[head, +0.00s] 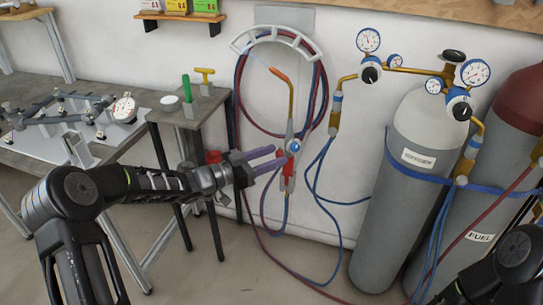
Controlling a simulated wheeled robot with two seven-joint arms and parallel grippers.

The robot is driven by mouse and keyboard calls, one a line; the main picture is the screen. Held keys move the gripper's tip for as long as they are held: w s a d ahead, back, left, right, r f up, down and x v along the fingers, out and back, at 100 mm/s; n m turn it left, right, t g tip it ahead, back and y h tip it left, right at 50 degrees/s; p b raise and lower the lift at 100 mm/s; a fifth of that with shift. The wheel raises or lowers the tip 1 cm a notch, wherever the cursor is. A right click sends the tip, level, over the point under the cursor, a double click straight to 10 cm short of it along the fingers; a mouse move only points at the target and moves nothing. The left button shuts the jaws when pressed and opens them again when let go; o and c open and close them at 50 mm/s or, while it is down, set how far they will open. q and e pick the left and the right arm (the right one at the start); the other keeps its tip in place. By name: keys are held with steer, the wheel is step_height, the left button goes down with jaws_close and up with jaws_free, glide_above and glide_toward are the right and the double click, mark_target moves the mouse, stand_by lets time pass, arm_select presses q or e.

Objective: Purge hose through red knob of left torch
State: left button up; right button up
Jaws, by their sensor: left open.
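The left torch (289,108) hangs upright on the wall, with a brass neck and tip. A blue knob (294,146) is on its body. Red parts (280,155) show just left of and below the blue knob; the red knob is partly covered by my fingers. Red and blue hoses run from the torch's lower end. My left gripper (281,155) is open, its two purple fingers pointing right at the red parts. The fingertips overlap the torch in the picture; I cannot tell whether they touch. My right gripper is out of view; only part of that arm shows lower right.
A hose rack (277,32) is above. A small table (200,116) and a jig bench (60,150) are left. Hoses trail over the floor.

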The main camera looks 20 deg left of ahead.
arm_select(q)
jaws_close()
stand_by(0.5)
